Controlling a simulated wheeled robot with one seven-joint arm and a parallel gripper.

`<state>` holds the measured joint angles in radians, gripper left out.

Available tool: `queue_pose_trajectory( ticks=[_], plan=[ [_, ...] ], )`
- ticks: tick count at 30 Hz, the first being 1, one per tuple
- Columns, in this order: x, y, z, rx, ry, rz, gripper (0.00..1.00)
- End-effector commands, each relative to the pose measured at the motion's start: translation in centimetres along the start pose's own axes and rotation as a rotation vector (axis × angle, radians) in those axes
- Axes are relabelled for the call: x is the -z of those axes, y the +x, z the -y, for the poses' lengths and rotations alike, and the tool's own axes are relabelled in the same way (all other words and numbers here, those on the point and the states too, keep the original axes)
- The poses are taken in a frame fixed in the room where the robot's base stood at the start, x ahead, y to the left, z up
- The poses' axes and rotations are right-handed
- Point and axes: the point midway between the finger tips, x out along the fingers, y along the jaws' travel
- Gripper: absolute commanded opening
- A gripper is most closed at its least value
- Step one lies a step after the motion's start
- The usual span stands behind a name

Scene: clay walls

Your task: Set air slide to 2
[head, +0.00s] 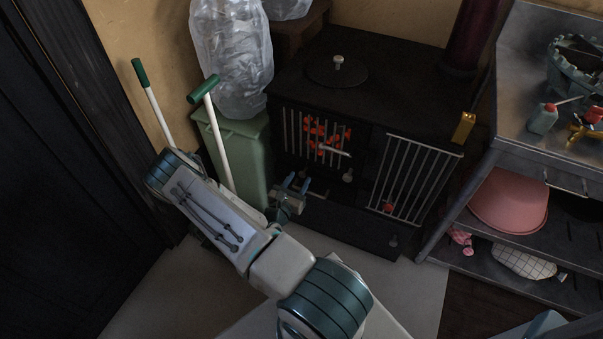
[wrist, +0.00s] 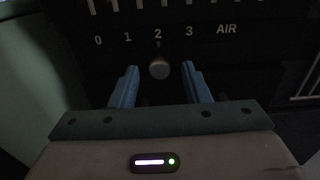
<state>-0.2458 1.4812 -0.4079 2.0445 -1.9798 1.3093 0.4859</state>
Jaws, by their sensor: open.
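The air slide's round knob (wrist: 159,69) shows in the wrist view on the dark stove front. It sits under the 2 of a white scale (wrist: 158,34) marked 0, 1, 2, 3 and AIR. My gripper (wrist: 159,70) is open, with one blue finger left of the knob and one right of it. A gap shows on both sides, and I cannot tell how deep the fingertips reach. In the head view my gripper (head: 297,184) is at the lower left front of the black stove (head: 400,82). The knob is not distinguishable there.
A green bin (head: 240,150) with a clear bag stands left of the stove, close to my arm. Green-handled tools (head: 217,130) stand beside it. Barred stove doors (head: 413,180) are above and right of my gripper. A metal shelf unit (head: 530,160) stands at the right.

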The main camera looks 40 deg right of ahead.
Motion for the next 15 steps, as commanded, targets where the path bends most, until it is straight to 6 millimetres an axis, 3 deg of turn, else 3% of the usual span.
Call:
queue_pose_trajectory(
  ticks=[9, 15],
  plan=[
    [-0.2, -7.3, -0.1, -0.005, -0.001, 0.000, 0.43],
    [-0.1, -9.7, 0.0, -0.002, -0.001, 0.000, 0.43]
  ],
)
